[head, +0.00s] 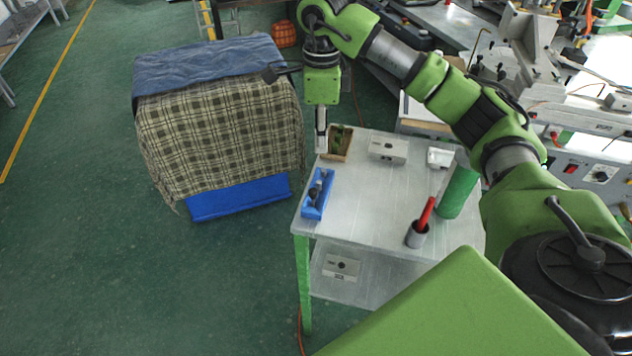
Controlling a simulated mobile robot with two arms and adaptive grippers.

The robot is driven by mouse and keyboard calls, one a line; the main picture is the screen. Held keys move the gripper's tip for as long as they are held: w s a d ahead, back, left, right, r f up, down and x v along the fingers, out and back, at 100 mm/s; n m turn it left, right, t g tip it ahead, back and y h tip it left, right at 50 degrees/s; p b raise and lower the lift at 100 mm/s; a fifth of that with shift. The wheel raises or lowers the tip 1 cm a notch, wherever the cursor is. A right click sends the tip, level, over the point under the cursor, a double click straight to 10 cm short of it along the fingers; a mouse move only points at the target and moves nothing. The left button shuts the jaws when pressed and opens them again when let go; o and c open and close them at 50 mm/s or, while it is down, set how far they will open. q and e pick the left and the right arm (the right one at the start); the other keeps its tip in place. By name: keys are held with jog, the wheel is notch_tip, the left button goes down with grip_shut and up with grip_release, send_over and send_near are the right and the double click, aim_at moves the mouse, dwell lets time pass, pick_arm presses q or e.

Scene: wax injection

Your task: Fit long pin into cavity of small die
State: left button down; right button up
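My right arm comes in from the right and reaches over the far side of the table. Its gripper (321,142) points down at the table's far left corner, beside a small brown box (348,146) with green contents. The fingers overlap from this side, so I cannot tell whether they are open or shut, or hold anything. A light grey die block (388,149) lies on the table top, right of the brown box. A similar block (342,266) lies on the lower shelf. I cannot tell which is the small die. I cannot make out a long pin. My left gripper is out of view.
The table's middle is clear. A cloth-covered box (220,130) stands left.

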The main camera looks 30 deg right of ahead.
jog(key=p, duration=0.2)
send_over(318, 181)
jog(key=f, duration=0.8)
jog(key=shift+d, duration=0.25)
jog(key=f+p, duration=0.1)
jog(key=f, duration=0.2)
jog(key=f+p, duration=0.1)
jog(key=shift+s+a+f+p, duration=0.15)
jog(key=shift+a+f+p, duration=0.1)
jog(key=shift+f+p, duration=0.1)
jog(key=shift+f, duration=0.3)
grip_shut()
